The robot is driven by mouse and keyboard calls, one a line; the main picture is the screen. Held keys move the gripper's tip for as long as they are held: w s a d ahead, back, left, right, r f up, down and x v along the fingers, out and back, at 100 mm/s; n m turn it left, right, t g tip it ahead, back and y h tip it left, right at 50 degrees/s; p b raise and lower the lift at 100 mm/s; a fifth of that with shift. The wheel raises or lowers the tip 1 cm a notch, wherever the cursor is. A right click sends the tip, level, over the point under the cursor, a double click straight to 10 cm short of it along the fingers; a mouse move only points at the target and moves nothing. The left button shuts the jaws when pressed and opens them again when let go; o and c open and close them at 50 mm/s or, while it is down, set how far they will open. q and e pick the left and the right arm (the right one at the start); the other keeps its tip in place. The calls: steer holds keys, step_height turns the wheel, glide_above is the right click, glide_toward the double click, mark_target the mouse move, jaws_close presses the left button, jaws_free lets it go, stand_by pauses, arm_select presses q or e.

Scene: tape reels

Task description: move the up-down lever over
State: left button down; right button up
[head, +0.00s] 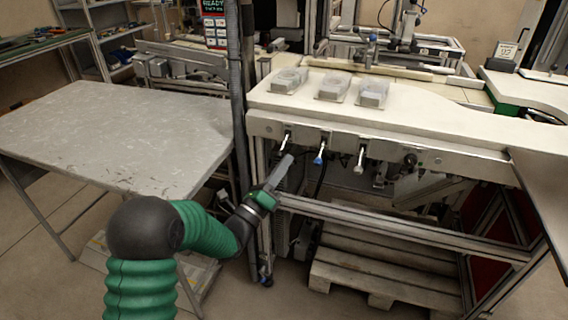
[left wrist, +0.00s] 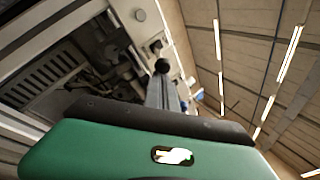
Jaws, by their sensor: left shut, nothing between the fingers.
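Three small levers hang from the front rail under the white worktop in the head view: a left one with a pale tip (head: 285,143), a blue-tipped one (head: 319,158) and a right one with a white tip (head: 359,165). I cannot tell which is the up-down lever. My left gripper (head: 287,162) is shut and empty, pointing up just below the left lever. In the left wrist view its fingers (left wrist: 163,92) point at a dark round knob (left wrist: 162,66). I cannot tell whether they touch it. My right gripper is out of view.
A grey table (head: 110,130) stands at the left. A dark upright post (head: 238,100) is close to my left forearm. A metal crossbar (head: 390,232) and a wooden pallet (head: 370,275) lie below the levers. Three clear-grey pieces (head: 334,87) sit on the worktop.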

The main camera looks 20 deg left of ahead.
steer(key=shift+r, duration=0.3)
